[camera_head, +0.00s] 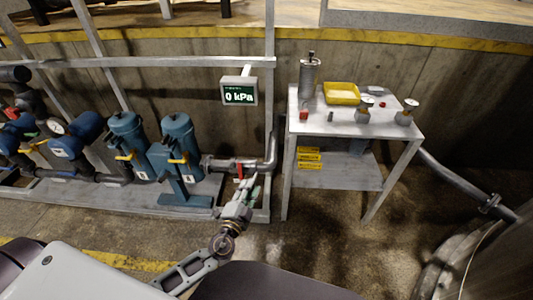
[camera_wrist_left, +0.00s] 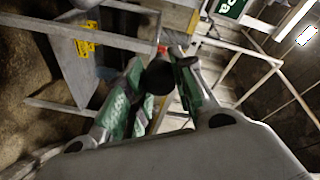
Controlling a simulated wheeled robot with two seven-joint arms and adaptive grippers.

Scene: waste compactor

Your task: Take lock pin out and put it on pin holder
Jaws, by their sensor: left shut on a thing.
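My left gripper (camera_head: 248,190) reaches in beside the red valve handle (camera_head: 239,170) on the grey pipe. It is shut on a dark, round-ended thing (camera_wrist_left: 160,77), seen between its fingers in the left wrist view. This may be the lock pin, but its shape is mostly hidden and I cannot tell whether it is seated or free. A bit of red (camera_wrist_left: 162,48) shows just beyond it. I cannot make out a pin holder for certain. My right gripper is not in view.
Blue filter units (camera_head: 175,150) stand left. A display (camera_head: 239,94) reads 0 kPa. Open floor lies before the table.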

